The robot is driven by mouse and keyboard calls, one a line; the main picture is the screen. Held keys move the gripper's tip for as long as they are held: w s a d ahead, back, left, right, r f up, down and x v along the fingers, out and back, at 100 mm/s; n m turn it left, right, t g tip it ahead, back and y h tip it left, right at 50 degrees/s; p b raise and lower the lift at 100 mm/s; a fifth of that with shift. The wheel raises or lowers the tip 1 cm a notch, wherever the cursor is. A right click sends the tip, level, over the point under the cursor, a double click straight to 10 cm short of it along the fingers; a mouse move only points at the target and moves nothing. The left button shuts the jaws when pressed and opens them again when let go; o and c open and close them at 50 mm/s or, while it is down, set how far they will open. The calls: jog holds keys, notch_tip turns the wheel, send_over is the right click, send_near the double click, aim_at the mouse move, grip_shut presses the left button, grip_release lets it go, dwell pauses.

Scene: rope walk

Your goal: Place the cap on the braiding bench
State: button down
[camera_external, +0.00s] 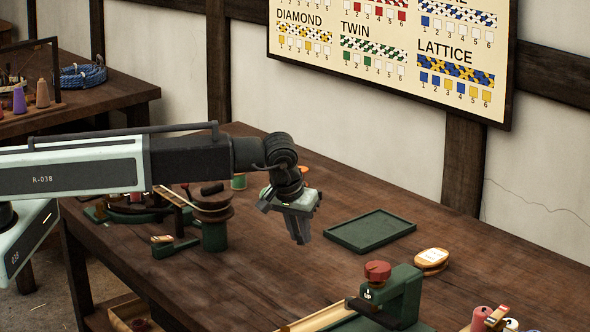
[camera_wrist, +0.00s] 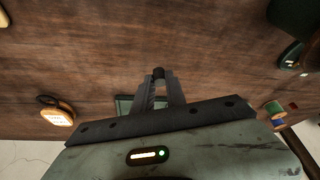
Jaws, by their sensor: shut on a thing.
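My gripper (camera_external: 300,238) is above the braiding bench (camera_external: 265,275), pointing down, left of the green tray. In the wrist view its fingers (camera_wrist: 159,80) are closed on a small dark cap (camera_wrist: 158,73) at their tips. The fingers hide most of the cap, and it cannot be made out in the outside view. The bench is a dark brown wooden top, and its bare planks fill much of the wrist view (camera_wrist: 90,45). The fingertips appear apart from the bench top, though the exact height is hard to judge.
A green clamp (camera_external: 402,298) with a red knob (camera_external: 377,270) stands in front. A green braiding stand (camera_external: 214,232) is on the left. Bare bench lies between.

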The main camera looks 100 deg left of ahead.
aim_at(299, 243)
notch_tip(299, 243, down, 4)
jog(key=b, duration=0.4)
jog(key=shift+f, duration=0.1)
jog(key=shift+r, duration=0.25)
jog(key=shift+f, duration=0.15)
jog(key=c, duration=1.8)
grip_release()
jog(key=shift+f, duration=0.1)
jog(key=o, duration=0.4)
jog(key=shift+o, duration=0.2)
